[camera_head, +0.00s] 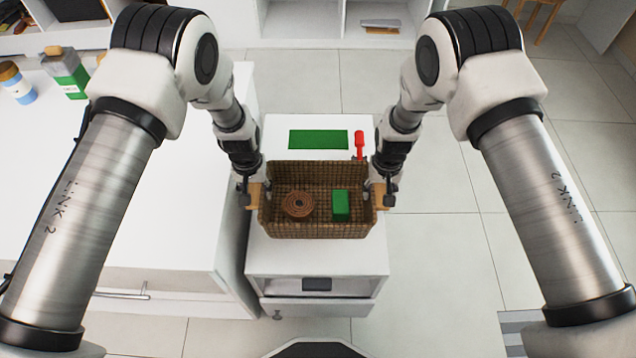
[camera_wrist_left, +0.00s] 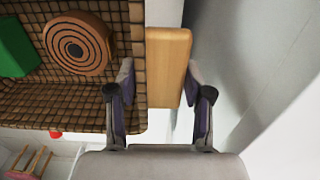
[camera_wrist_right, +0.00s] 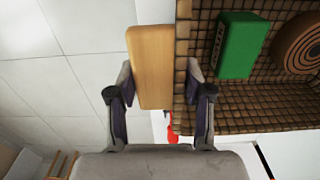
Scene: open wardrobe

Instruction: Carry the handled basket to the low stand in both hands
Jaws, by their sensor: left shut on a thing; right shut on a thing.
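The brown woven basket (camera_head: 318,230) is between my two grippers, over the white low stand (camera_head: 285,256). From above I cannot tell whether it touches the stand's top. It looks level and holds a brown coiled roll (camera_head: 299,205) and a green block (camera_head: 341,205). My left gripper (camera_head: 248,193) is shut on the left wooden handle, which shows in the left wrist view (camera_wrist_left: 168,68). My right gripper (camera_head: 386,195) is shut on the right wooden handle, also in the right wrist view (camera_wrist_right: 152,66). A green rectangle (camera_head: 318,139) lies on the stand's top behind the basket.
A red-handled object (camera_head: 360,145) is at the stand's back right, close to the right gripper. A white counter (camera_head: 130,200) with a green carton (camera_head: 66,72) and a bottle (camera_head: 16,82) stands close on the left. Open tiled floor (camera_head: 435,220) lies to the right.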

